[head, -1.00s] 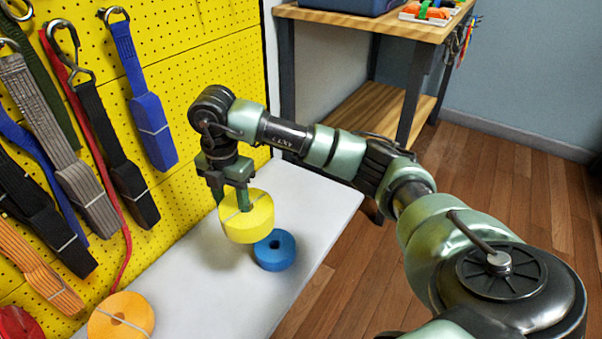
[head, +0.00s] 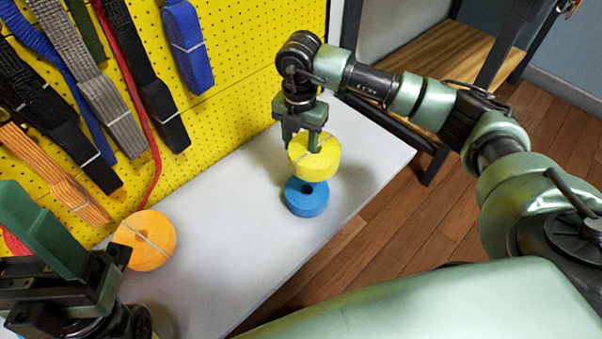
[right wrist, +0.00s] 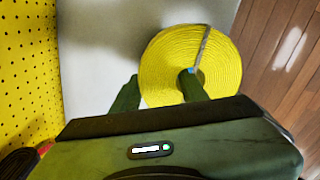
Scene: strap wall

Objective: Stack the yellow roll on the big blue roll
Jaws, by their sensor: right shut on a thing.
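The yellow roll (head: 316,160) is held by my right gripper (head: 302,148), which is shut on its ring wall. One finger is in the hole and the other outside, as the right wrist view shows around the yellow roll (right wrist: 222,62). The blue roll (head: 306,199) lies flat on the white table, below the yellow roll in the head view. The yellow roll hides its back edge; I cannot tell whether they touch. A small blue patch shows in the yellow roll's hole in the right wrist view. My left gripper (head: 66,246) is partly seen at lower left; its opening is unclear.
An orange roll (head: 146,240) lies on the white table (head: 225,215) near my left gripper. A yellow pegboard (head: 235,105) with hanging straps stands along the table's back. The table between the orange and blue rolls is clear. A wooden shelf unit (head: 440,60) stands beyond the table.

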